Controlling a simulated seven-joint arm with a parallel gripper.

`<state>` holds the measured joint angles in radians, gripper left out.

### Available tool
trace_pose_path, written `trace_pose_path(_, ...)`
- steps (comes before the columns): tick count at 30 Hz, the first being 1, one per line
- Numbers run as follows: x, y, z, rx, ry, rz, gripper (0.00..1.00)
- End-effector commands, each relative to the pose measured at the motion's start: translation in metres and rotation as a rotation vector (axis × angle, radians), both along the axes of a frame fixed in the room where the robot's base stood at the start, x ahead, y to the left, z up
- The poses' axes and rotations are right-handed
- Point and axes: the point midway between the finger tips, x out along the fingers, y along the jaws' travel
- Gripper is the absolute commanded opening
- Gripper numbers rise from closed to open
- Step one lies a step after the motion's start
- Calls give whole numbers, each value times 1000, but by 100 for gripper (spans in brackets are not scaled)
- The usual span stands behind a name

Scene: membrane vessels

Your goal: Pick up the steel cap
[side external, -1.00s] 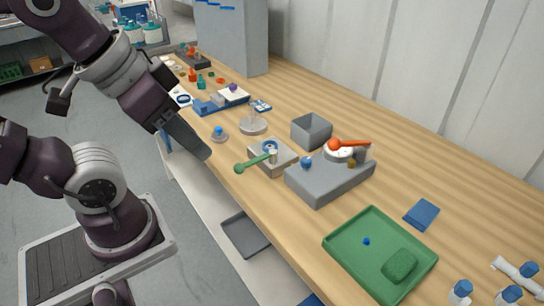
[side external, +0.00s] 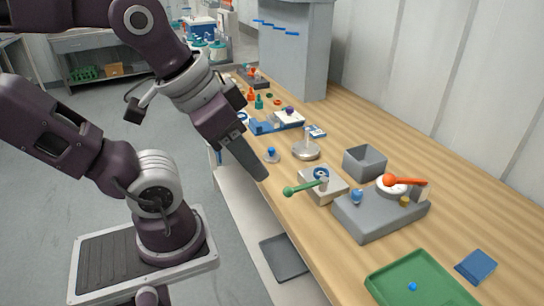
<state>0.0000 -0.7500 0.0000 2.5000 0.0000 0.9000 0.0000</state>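The steel cap (side external: 306,152) looks like a round, shiny metal disc with an upright stem, standing on the wooden bench. My gripper (side external: 262,175) points down and right at the bench's front edge. It appears to the left of the cap and a little lower in the picture, apart from it. The fingers show as one grey block from this side, so their opening is hidden.
A small disc with a blue knob (side external: 271,155) sits close to my gripper. A green tray (side external: 450,290) lies in front.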

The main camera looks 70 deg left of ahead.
Motion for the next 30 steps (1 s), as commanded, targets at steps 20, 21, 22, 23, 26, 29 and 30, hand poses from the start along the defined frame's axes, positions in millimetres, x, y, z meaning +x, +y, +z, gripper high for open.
trace_pose_path(20, 10, 4, 4, 28, 16, -23, 80)
trace_pose_path(21, 22, 10, 7, 60, 35, -53, 80)
trace_pose_path(22, 34, 16, 10, 91, 56, -86, 80)
trace_pose_path(23, 48, 24, 12, 128, 81, -128, 80)
trace_pose_path(26, 106, 67, 11, 245, 188, -311, 80)
trace_pose_path(29, 160, 128, -10, 321, 296, -532, 80)
trace_pose_path(30, 177, 158, -26, 337, 335, -627, 80)
